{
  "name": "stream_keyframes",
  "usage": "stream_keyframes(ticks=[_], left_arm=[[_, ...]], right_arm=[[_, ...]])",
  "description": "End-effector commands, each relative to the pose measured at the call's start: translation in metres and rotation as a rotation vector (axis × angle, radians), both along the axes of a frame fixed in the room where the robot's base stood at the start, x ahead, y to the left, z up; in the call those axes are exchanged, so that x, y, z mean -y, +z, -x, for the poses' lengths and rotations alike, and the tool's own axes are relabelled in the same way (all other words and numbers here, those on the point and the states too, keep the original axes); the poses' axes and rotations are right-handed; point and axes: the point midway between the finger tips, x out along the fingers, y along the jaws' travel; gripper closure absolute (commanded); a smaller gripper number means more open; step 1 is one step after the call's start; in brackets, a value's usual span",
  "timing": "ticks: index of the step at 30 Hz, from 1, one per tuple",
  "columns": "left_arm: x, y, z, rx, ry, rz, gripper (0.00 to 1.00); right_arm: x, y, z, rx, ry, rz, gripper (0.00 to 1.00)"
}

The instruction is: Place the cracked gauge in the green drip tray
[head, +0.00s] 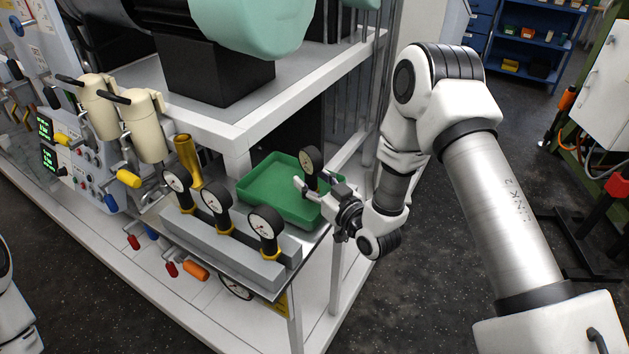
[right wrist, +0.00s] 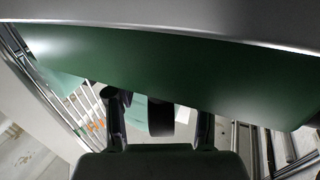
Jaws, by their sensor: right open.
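The green drip tray (head: 262,199) sits on the metal ledge. A gauge (head: 311,160) with a black round case stands upright at the tray's right side, dial up; I cannot make out a crack on it. My right gripper (head: 315,186) reaches in from the right, open, with its fingers around the gauge's lower part; contact is unclear. In the right wrist view, a dark round part (right wrist: 160,117) shows between the two fingers (right wrist: 160,125), below a broad green surface. My left gripper is out of view.
Three gauges (head: 217,199) stand in a row on a grey block (head: 225,238) left of the tray. A brass cylinder (head: 188,158) stands behind them. A white frame beam (head: 290,100) passes above and behind the tray.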

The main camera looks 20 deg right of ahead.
Motion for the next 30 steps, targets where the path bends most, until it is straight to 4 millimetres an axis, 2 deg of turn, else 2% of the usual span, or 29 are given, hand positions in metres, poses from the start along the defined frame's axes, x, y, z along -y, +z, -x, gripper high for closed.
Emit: stream_keyframes(ticks=[5,15,20,23,26,27,29,30], left_arm=[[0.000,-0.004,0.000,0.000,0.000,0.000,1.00],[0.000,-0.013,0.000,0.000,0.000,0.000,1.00],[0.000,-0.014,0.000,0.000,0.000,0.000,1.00],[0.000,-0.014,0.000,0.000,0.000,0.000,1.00],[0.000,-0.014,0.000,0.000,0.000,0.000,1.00],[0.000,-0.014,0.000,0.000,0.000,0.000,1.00],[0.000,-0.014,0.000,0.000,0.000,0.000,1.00],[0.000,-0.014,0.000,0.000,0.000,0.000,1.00]], right_arm=[[0.004,-0.002,0.016,-0.003,-0.001,-0.003,0.47],[0.022,-0.002,0.097,-0.002,-0.006,-0.006,0.47],[0.023,-0.003,0.116,-0.012,0.001,0.000,0.47],[0.013,-0.033,0.122,-0.135,0.029,0.015,0.47],[-0.005,-0.099,0.142,-0.411,0.063,0.042,0.47],[-0.011,-0.131,0.159,-0.557,0.067,0.052,0.47],[-0.017,-0.180,0.195,-0.802,0.055,0.072,0.47],[-0.018,-0.209,0.224,-0.968,0.030,0.084,0.47]])
